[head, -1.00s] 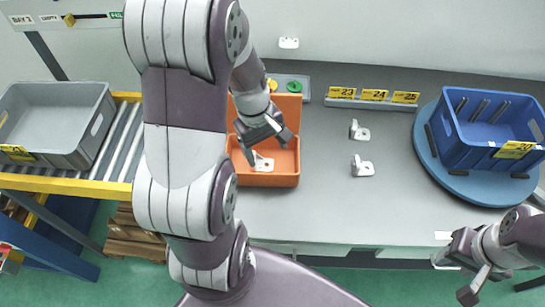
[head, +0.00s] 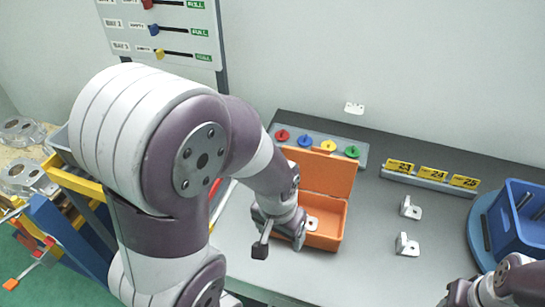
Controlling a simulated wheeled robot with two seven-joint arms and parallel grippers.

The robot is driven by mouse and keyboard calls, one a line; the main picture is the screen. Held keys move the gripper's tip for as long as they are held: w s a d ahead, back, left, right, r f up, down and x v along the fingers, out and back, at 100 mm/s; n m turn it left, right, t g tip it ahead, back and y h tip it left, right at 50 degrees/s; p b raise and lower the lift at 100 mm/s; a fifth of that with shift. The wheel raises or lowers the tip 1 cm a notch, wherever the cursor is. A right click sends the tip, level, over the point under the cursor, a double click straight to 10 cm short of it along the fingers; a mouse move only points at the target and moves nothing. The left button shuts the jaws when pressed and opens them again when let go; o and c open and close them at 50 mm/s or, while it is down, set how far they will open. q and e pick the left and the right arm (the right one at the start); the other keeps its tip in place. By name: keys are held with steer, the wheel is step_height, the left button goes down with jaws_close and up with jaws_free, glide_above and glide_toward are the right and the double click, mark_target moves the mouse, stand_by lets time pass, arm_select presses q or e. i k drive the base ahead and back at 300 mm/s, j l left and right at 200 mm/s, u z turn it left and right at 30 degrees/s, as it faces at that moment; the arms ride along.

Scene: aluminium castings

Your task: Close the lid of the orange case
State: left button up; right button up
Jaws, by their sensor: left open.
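The orange case (head: 333,215) stands on the grey table with its lid (head: 325,172) open, raised at the back edge. A white bracket (head: 311,223) lies inside the case. My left gripper (head: 280,243) is open and empty, at the left front corner of the case. It hides the left part of the case, and I cannot tell whether it touches the wall. My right gripper (head: 460,293) is at the bottom right edge of the view, partly cut off, away from the case.
A grey panel with coloured knobs (head: 328,146) lies behind the lid. Two white brackets (head: 410,208) stand to the right, in front of a rail with yellow number tags (head: 432,176). A blue crate (head: 520,222) is at the far right.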

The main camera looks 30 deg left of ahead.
mark_target(322, 172)
steer(key=u, duration=0.65)
